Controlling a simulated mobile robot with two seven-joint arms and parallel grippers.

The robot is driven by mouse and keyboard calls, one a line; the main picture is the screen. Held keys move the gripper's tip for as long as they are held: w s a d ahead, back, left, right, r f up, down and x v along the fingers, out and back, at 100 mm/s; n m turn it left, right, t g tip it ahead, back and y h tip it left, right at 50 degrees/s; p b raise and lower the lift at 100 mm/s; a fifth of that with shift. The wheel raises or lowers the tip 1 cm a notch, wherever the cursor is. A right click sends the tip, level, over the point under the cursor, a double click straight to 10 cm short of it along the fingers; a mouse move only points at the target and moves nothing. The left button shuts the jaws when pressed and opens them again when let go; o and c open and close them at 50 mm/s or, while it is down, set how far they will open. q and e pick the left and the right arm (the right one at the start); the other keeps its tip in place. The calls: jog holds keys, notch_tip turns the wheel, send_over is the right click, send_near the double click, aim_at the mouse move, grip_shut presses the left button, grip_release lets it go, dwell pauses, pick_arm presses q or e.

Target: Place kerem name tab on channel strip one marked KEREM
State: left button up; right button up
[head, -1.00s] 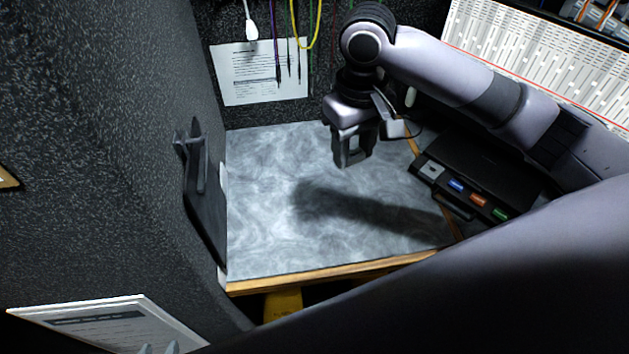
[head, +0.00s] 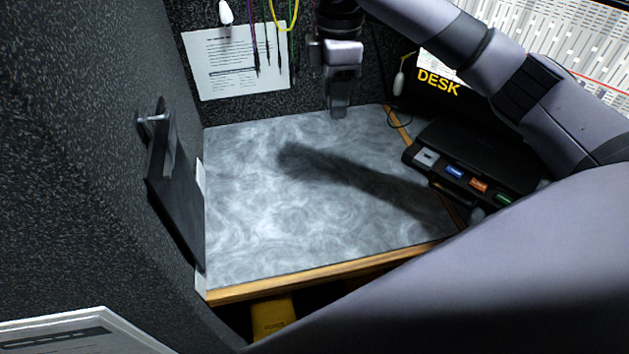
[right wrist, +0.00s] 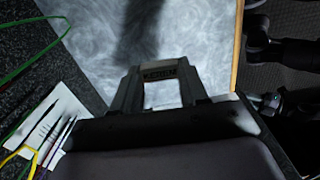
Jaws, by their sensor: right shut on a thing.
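My right gripper (head: 340,108) hangs above the back of the grey worktop, pointing down. In the right wrist view its fingers (right wrist: 158,75) are shut on a small dark name tab (right wrist: 160,74) with pale lettering that seems to read KEREM. The tab is held clear of the worktop and cannot be made out in the head view. A white panel (head: 540,40) with many small marks lies at the upper right, partly behind my arm. No strip marked KEREM can be read on it. My left gripper is not in view.
The grey marbled worktop (head: 260,220) is bare, with a wooden front edge. A black unit (head: 480,150) with coloured squares stands at its right, near a yellow DESK label (head: 438,84). Cables (head: 290,30) hang at the back beside a printed sheet (head: 210,75). A dark holder (head: 172,195) is on the left wall.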

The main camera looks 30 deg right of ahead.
jog(key=shift+w+d+f+n, duration=0.1)
jog(key=shift+w+d+n, duration=0.05)
jog(key=shift+n, duration=0.25)
jog(key=b, duration=0.2)
send_over(331, 184)
notch_tip(331, 184, down, 13)
notch_tip(331, 184, down, 6)
jog(key=shift+f+b, duration=0.15)
jog(key=shift+b, duration=0.65)
jog(key=shift+f, duration=0.25)
jog(key=o, duration=1)
jog(key=shift+f, duration=0.15)
